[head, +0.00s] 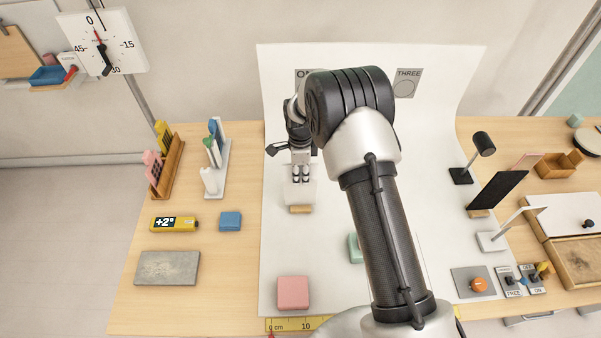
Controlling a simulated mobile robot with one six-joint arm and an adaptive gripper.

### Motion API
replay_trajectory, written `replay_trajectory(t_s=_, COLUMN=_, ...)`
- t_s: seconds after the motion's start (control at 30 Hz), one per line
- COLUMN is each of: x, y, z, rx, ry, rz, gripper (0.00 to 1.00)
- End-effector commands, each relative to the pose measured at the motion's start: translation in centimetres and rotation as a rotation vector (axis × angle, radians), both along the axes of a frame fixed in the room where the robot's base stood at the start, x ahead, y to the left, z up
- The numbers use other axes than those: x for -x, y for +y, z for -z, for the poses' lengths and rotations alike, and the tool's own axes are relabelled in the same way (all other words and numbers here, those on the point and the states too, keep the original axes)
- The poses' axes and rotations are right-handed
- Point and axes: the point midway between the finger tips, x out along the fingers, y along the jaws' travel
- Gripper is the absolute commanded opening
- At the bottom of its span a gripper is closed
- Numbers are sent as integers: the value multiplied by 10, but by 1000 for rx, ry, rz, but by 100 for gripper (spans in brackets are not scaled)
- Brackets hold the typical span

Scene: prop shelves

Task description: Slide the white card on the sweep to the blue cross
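The white card (304,195) stands on a small wooden block (301,209) on the white sweep (276,235), left of centre. My gripper (302,179) points down at the card's top, at or just behind it. Its dark fingertips are close together and look shut. I cannot tell whether they touch the card. The blue cross is not visible; my arm hides a wide strip of the sweep's middle.
A pink block (293,293) sits near the sweep's front left, and a green block (355,248) is partly behind my arm. A ruler (290,325) lies at the front edge. A dark lamp (482,146) and panels (497,190) stand on the right. The sweep between card and pink block is clear.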

Motion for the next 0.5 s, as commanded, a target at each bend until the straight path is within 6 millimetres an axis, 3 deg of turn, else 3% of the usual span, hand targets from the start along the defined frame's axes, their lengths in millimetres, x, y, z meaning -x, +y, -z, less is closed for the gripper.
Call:
replay_trajectory(t_s=0.3, x=0, y=0, z=0, rx=0, ry=0, rz=0, gripper=1)
replay_trajectory(t_s=0.5, x=0, y=0, z=0, rx=0, ry=0, rz=0, gripper=0)
